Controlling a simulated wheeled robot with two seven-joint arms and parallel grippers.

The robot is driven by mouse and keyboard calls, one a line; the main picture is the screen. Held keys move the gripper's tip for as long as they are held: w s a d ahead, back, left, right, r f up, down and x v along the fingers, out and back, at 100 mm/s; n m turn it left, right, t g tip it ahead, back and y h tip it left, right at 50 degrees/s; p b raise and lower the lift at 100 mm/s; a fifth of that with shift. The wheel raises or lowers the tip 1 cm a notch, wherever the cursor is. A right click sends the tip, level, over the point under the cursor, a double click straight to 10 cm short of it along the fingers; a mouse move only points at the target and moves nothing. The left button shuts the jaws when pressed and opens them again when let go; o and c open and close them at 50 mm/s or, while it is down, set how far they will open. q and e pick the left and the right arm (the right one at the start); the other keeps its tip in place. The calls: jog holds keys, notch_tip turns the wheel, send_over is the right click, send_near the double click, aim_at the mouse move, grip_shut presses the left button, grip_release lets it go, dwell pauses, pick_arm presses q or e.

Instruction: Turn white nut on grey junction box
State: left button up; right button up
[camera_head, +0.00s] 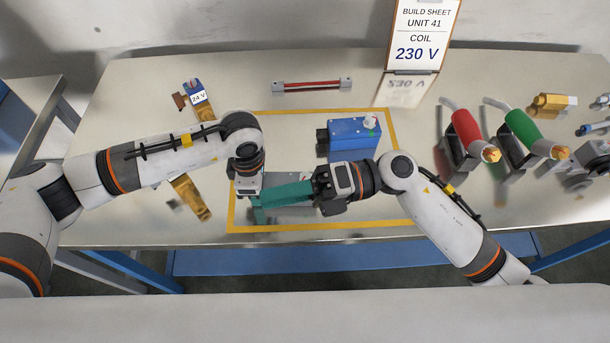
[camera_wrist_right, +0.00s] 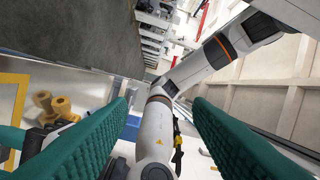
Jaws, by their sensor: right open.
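My right gripper (camera_head: 268,198) reaches in from the right with its teal fingers pointing left, low over the front of the yellow-outlined area. In the right wrist view its two fingers (camera_wrist_right: 160,120) stand wide apart with my left arm showing between them. My left gripper (camera_head: 248,186) points down at the tips of the right fingers; its own fingers are mostly hidden. A grey surface shows beside the teal fingers, but the arms cover most of it and I cannot tell whether it is the junction box. I cannot make out a white nut there.
A blue box (camera_head: 350,132) with a pale knob stands behind my right gripper. A red-and-grey bar (camera_head: 311,85) and the build sheet (camera_head: 420,35) are at the back. Red (camera_head: 466,128) and green (camera_head: 523,127) handled tools stand right; a 24 V coil (camera_head: 195,92) lies left.

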jog(key=m+t+y, duration=0.2)
jog(key=m+t, duration=0.1)
jog(key=m, duration=0.2)
jog(key=m+t+h, duration=0.9)
jog(key=m+t, duration=0.6)
jog(key=m, duration=1.4)
send_near(306, 178)
jog(key=x, duration=0.7)
jog(key=f+x, duration=0.1)
jog(key=x, duration=0.2)
jog(key=shift+w+f, duration=0.1)
jog(key=shift+w, duration=0.2)
jog(key=c, duration=1)
jog(key=shift+y, duration=0.3)
